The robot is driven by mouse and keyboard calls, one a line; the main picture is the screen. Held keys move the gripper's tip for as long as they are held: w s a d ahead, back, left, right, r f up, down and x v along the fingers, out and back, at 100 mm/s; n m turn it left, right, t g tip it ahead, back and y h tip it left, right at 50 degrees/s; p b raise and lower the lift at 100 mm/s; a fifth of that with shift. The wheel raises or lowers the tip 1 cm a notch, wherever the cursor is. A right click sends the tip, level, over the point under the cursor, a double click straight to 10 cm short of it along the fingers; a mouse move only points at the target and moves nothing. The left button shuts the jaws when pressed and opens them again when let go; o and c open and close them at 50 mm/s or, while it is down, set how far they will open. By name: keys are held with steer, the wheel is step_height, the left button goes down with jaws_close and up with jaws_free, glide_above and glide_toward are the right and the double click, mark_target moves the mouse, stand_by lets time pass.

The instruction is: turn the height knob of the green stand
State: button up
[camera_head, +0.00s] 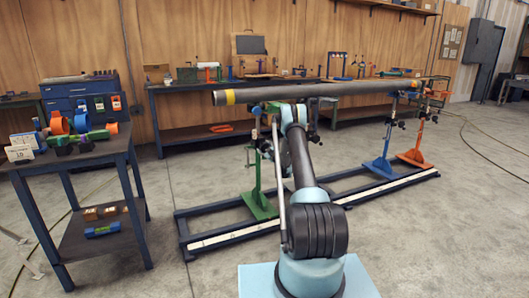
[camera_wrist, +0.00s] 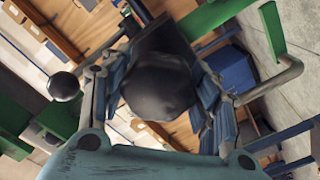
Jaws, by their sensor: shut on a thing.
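The green stand (camera_head: 258,180) stands on the blue floor rail, left of my arm in the head view, under the near end of the long grey pipe (camera_head: 320,89). In the wrist view, green parts of a stand (camera_wrist: 268,30) show at the edges. My gripper (camera_wrist: 160,85) is shut on a round black knob (camera_wrist: 158,92), with blue-grey finger pads on both sides of it. In the head view my arm hides most of my gripper and the knob. Whether the knob has turned cannot be told.
A black ball (camera_wrist: 63,86) and a bent grey bar (camera_wrist: 275,82) are close beside my gripper. Blue (camera_head: 379,165) and orange (camera_head: 414,155) stands hold the pipe's far end. A dark side table (camera_head: 75,160) with parts stands left; open floor lies between.

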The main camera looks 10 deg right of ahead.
steer(key=shift+a+n, duration=0.15)
steer(key=shift+n, duration=0.45)
steer(key=o, duration=1.1)
steer(key=shift+s, duration=0.1)
steer(key=shift+s+d, duration=0.2)
steer(key=shift+s, duration=0.1)
steer(key=v, duration=1.1)
steer(key=shift+s, duration=0.1)
